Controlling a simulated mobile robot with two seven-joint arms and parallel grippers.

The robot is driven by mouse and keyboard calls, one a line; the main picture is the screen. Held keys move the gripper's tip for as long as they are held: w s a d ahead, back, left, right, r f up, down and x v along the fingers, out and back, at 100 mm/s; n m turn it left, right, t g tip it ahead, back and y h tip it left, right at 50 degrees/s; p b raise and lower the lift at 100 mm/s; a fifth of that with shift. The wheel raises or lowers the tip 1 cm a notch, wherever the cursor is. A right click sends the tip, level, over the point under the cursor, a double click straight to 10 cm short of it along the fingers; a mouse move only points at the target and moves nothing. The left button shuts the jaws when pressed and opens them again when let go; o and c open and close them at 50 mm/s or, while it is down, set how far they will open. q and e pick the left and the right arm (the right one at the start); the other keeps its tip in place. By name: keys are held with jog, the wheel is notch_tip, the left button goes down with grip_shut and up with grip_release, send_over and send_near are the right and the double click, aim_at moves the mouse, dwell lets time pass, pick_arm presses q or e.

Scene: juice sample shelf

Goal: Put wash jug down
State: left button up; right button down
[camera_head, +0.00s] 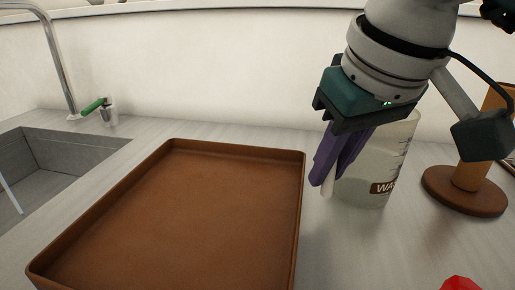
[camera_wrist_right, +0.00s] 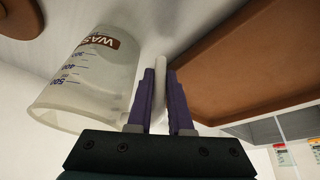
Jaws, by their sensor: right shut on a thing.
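The wash jug (camera_head: 372,165) is a translucent beaker with a brown label and volume marks, upright right of the brown tray. My right gripper (camera_head: 324,184) comes down from above on the jug's left side. Its purple fingers are shut on the jug's pale handle. In the right wrist view, the handle shows between the fingers (camera_wrist_right: 161,82), with the jug (camera_wrist_right: 92,75) to the left. The jug's base is at or close to the counter; I cannot tell if it touches. My left gripper is not in view.
The empty brown tray (camera_head: 300,215) fills the middle. A round wooden stand (camera_head: 465,192) is close right of the jug. A red object (camera_head: 460,284) shows at the bottom edge. A sink (camera_head: 75,150) and tap (camera_head: 62,65) are left. Bare counter (camera_head: 365,250) lies in front of the jug.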

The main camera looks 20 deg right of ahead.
jog(key=shift+f, duration=0.2)
jog(key=c, duration=0.8)
grip_release()
jog(key=shift+c, duration=0.2)
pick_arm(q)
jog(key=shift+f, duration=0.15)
pick_arm(e)
jog(key=shift+r, duration=0.1)
jog(key=shift+r, duration=0.25)
pick_arm(q)
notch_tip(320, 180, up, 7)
jog(key=p, duration=0.7)
pick_arm(e)
jog(key=v, duration=1.1)
jog(key=shift+s+r, duration=0.15)
jog(key=shift+r, duration=0.25)
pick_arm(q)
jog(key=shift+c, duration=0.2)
